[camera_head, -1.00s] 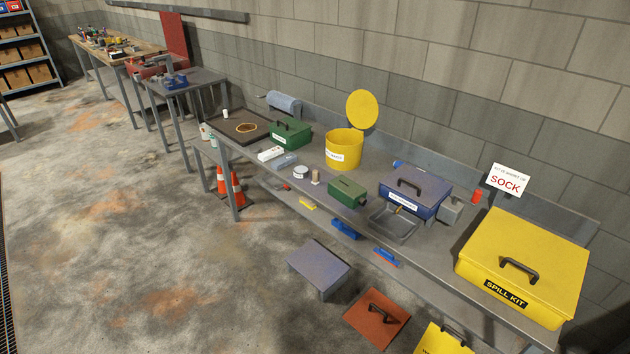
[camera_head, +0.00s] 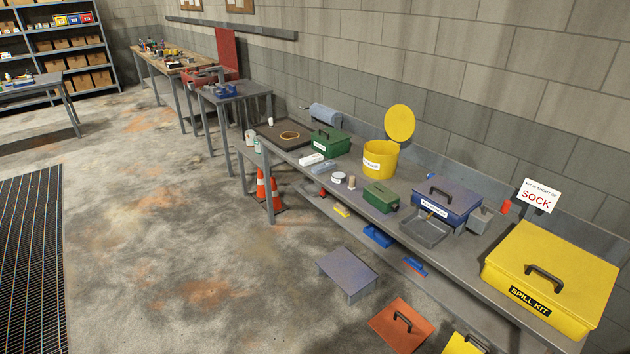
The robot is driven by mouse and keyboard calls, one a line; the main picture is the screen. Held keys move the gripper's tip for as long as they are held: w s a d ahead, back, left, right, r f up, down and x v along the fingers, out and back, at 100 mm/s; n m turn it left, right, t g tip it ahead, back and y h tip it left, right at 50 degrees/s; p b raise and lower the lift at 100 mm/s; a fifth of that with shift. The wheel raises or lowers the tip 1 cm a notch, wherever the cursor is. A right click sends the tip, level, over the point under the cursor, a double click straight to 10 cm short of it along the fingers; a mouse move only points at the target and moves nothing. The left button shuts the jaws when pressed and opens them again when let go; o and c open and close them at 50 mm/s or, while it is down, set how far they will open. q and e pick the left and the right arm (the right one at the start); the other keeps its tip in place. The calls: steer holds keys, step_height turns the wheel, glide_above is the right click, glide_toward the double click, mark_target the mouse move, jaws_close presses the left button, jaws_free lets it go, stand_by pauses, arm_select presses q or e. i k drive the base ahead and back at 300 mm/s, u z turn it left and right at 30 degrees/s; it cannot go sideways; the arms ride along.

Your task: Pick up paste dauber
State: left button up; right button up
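I cannot pick out the paste dauber for certain at this size. A low white round tin (camera_head: 338,178) stands near the front edge of the long grey bench (camera_head: 297,159). A small tan upright piece (camera_head: 351,182) stands just right of the tin. A green box (camera_head: 381,196) is right of that. Neither of my grippers is in view.
The bench also holds a yellow bucket (camera_head: 380,160), a blue box (camera_head: 447,200), a grey tray (camera_head: 425,233) and a yellow spill kit (camera_head: 550,279). A low stool (camera_head: 346,271), an orange-red lidded thing (camera_head: 401,325) and traffic cones (camera_head: 276,192) stand before it. Open floor (camera_head: 170,240) lies left.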

mark_target(352, 178)
steer(key=u, duration=0.65)
steer(key=i, duration=0.9)
steer(key=u, duration=0.45)
steer(key=i, duration=0.8)
steer(key=z, duration=0.3)
